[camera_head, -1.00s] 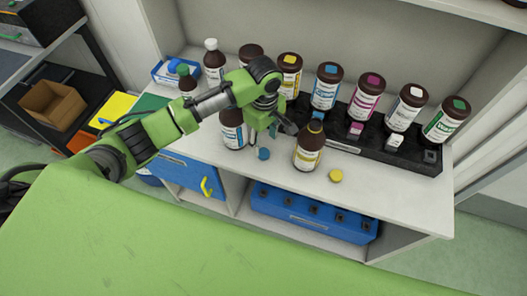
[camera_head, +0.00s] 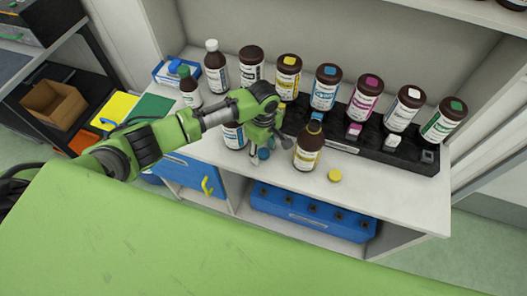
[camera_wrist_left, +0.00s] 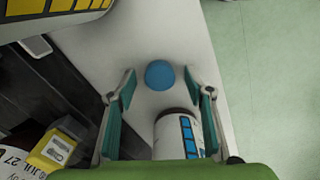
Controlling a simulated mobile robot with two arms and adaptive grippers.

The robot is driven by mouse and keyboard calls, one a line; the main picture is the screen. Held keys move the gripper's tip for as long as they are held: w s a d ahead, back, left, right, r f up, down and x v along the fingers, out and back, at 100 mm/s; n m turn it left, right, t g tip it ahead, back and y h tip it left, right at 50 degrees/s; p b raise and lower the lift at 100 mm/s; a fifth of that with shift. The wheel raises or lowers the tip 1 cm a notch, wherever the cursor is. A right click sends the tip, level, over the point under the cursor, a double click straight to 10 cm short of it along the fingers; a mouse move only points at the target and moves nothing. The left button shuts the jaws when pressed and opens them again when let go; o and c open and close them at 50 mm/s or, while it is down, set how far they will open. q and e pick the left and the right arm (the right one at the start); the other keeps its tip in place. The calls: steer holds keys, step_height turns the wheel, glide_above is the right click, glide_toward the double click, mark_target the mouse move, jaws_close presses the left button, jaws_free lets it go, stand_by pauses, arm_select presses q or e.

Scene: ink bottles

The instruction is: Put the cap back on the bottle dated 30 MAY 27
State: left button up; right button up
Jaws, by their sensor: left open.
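I cannot read 30 MAY 27 on any label. My right gripper is not seen.
A blue tray (camera_head: 166,72) is nearby. The counter's front right is clear.

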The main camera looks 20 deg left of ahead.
arm_select(q)
steer(key=c, duration=0.8)
steer(key=shift+c, duration=0.2)
steer(key=shift+r, duration=0.1)
steer(key=shift+r+b, duration=0.35)
steer(key=shift+r, duration=0.2)
steer(key=s+a+r+b, duration=0.2)
steer(key=s+a+r, duration=0.2)
steer(key=s+r, duration=0.7)
steer(key=shift+s+r, duration=0.4)
steer(key=shift+s, duration=0.85)
